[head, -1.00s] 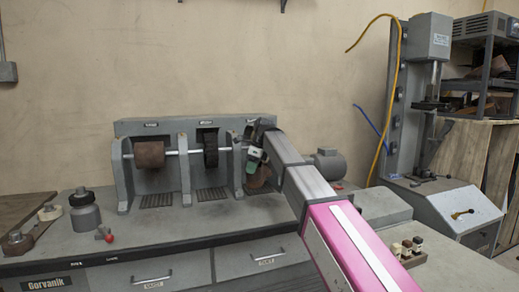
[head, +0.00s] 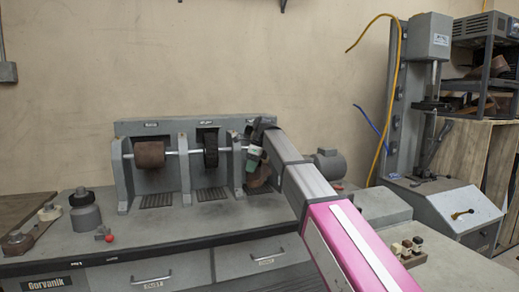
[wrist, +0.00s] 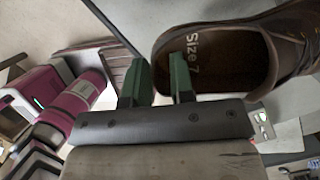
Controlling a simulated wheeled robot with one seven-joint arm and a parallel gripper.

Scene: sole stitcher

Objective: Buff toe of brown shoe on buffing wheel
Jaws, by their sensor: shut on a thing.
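The brown shoe (wrist: 285,45) shows in the wrist view at the upper right, with its dark opening and "Size 7" on the insole. My gripper (wrist: 160,75) has green fingers shut on the shoe at the rim of its heel end. In the head view my gripper (head: 256,158) is at the right-hand bay of the grey finishing machine (head: 130,128). A brown shape beside it is partly covered by my arm; I cannot tell shoe from wheel there. Whether the shoe touches a wheel cannot be told.
A brown drum (head: 149,154) and a black wheel (head: 210,150) sit on the shaft to the left, between grey uprights. A grey bottle (head: 85,212) and a red knob (head: 109,238) are on the bench at left. A motor (head: 329,164) stands right of my arm.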

